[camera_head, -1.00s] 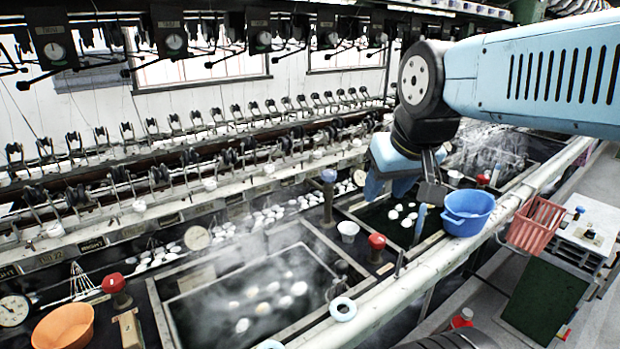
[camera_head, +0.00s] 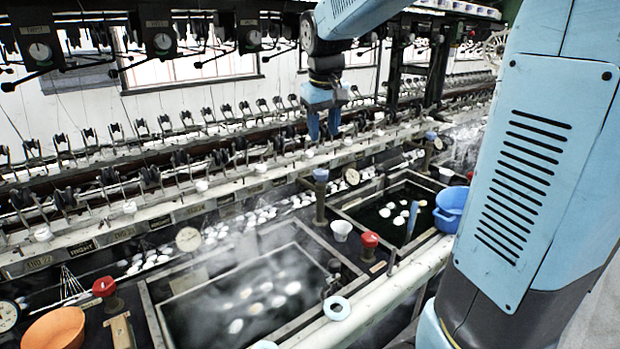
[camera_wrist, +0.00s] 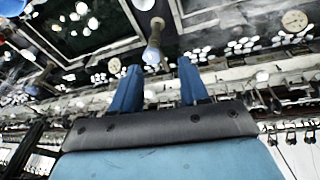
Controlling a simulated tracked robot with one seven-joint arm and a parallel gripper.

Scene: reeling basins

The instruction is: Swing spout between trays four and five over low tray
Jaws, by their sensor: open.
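My gripper (camera_head: 323,136) is open and empty, its two blue fingers pointing down. In the head view it appears above a blue-topped post (camera_head: 320,190) between two basins. In the wrist view my gripper (camera_wrist: 160,76) has a pale post with a blue end (camera_wrist: 153,50) showing beyond and between its fingers, apart from them. I cannot tell whether this post is the spout. The steaming near basin (camera_head: 285,322) and the right basin (camera_head: 345,208) hold water with white cocoons. I cannot read which trays are four and five.
Red-knobbed taps (camera_head: 370,240) and (camera_head: 104,287) stand by the near basin. A white cup (camera_head: 341,229), a blue tub (camera_head: 451,207) and an orange bowl (camera_head: 53,329) sit around the basins. Rows of reeling spindles run behind my gripper. My arm hides the right side.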

